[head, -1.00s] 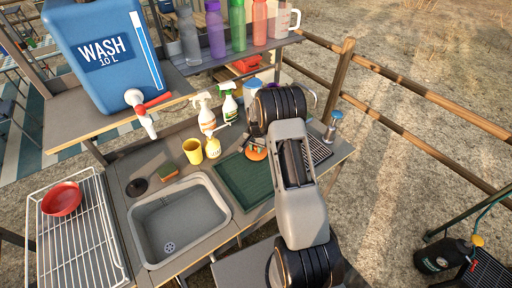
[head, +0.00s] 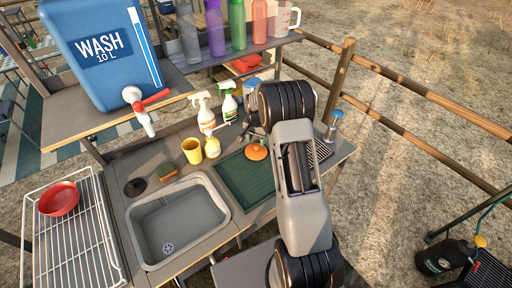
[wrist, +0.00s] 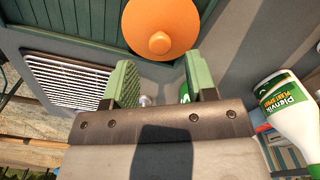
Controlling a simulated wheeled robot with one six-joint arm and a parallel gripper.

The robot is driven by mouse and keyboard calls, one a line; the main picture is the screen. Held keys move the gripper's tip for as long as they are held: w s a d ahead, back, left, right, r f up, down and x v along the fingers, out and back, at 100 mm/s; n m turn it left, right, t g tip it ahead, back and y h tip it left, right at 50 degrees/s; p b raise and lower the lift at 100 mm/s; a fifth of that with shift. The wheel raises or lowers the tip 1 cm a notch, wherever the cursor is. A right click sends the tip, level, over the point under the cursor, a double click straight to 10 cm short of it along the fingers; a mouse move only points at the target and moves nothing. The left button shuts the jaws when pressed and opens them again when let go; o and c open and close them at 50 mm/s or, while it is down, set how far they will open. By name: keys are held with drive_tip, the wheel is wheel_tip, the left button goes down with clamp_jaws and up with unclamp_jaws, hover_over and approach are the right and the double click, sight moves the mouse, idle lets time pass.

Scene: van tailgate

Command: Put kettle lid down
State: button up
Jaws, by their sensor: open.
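The orange kettle lid (head: 257,153), a round disc with a small knob on top, lies knob up at the far edge of the green ribbed drying mat (head: 240,180). In the wrist view the lid (wrist: 161,28) is just beyond my fingertips, with the mat (wrist: 60,22) at the upper left. My gripper (wrist: 163,80) is open, with its two green fingers apart and nothing between them. In the head view my gripper (head: 247,131) is just behind the lid and partly hidden by my arm. The fingers look clear of the lid.
A yellow cup (head: 192,151), a soap bottle (head: 212,147) and spray bottles (head: 206,114) stand left of the lid. A slatted drain (head: 319,152) and a blue-topped canister (head: 334,125) are to the right. The sink (head: 178,222) is empty. A shelf with bottles overhangs the back.

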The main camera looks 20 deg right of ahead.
wheel_tip(320, 180, up, 6)
drive_tip(key=b, duration=0.1)
wheel_tip(320, 180, up, 6)
drive_tip(key=n, duration=0.1)
hover_over(256, 146)
drive_tip(key=s+a, duration=0.2)
drive_tip(key=s, duration=0.1)
drive_tip(key=s+a+r+n+t, duration=0.2)
drive_tip(key=s+a+r+n, duration=0.25)
drive_tip(key=s+r, duration=0.35)
drive_tip(key=s+a+n+t, duration=0.2)
drive_tip(key=s+a+n, duration=0.2)
drive_tip(key=s, duration=1)
drive_tip(key=shift+s+a+t, duration=0.3)
drive_tip(key=shift+s+a, duration=0.1)
drive_tip(key=shift+a, duration=0.05)
drive_tip(key=shift+r, duration=0.1)
